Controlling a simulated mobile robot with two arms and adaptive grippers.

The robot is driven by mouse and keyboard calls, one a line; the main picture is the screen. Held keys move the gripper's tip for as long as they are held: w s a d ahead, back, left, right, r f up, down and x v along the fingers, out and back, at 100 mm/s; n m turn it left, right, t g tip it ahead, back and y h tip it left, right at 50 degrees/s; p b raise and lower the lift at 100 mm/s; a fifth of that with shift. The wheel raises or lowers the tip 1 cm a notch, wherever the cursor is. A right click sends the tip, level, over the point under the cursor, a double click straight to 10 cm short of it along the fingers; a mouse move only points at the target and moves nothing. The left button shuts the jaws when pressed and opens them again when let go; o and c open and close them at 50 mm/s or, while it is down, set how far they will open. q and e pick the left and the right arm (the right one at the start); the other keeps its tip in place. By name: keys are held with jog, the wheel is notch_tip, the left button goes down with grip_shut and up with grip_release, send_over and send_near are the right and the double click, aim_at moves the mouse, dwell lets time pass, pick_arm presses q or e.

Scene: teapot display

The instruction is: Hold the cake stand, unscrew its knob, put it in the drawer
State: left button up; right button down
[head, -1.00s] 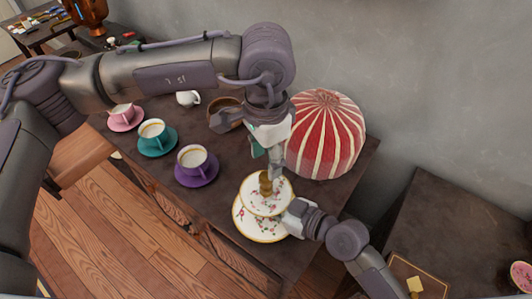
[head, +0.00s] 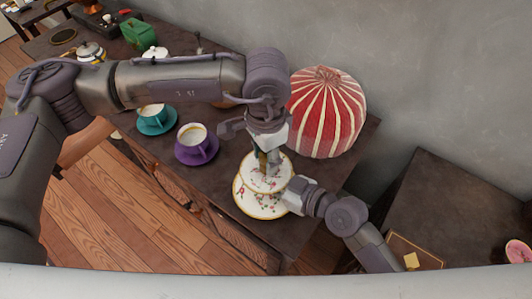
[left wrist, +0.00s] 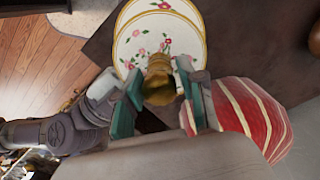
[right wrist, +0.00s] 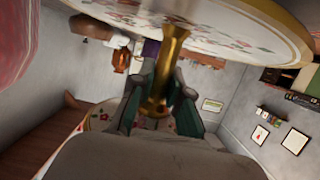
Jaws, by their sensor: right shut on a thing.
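The two-tier cake stand (head: 257,207), white with flowers and gold rims, stands upright near the table's front edge. Its brass knob (left wrist: 160,80) sits on top, mostly hidden by my left gripper in the head view. My left gripper (head: 268,160) points down over the stand. In the left wrist view its open fingers (left wrist: 158,92) stand on either side of the knob. My right gripper (head: 290,197) comes in from the right between the plates. In the right wrist view it is shut on the stand's brass stem (right wrist: 160,95). The drawer's opening is not clearly visible.
A red-and-white striped dome (head: 327,115) stands close behind the stand. A purple cup and saucer (head: 196,147) and a teal cup and saucer (head: 157,119) are to the left. The dark table's carved front (head: 225,235) faces the wooden floor.

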pick_arm(q)
grip_shut()
jog(key=n, duration=0.5)
jog(key=shift+n, duration=0.4)
jog(key=n, duration=2.1)
jog(key=shift+n, duration=0.4)
jog(key=n, duration=0.6)
jog(key=shift+r+n, duration=0.1)
jog(key=shift+n, duration=0.2)
jog(key=n, duration=0.6)
jog(key=shift+n, duration=0.3)
jog(key=n, duration=0.6)
jog(key=shift+n, duration=0.3)
jog(key=n, duration=0.6)
jog(key=shift+n, duration=0.3)
jog(key=shift+r, duration=0.25)
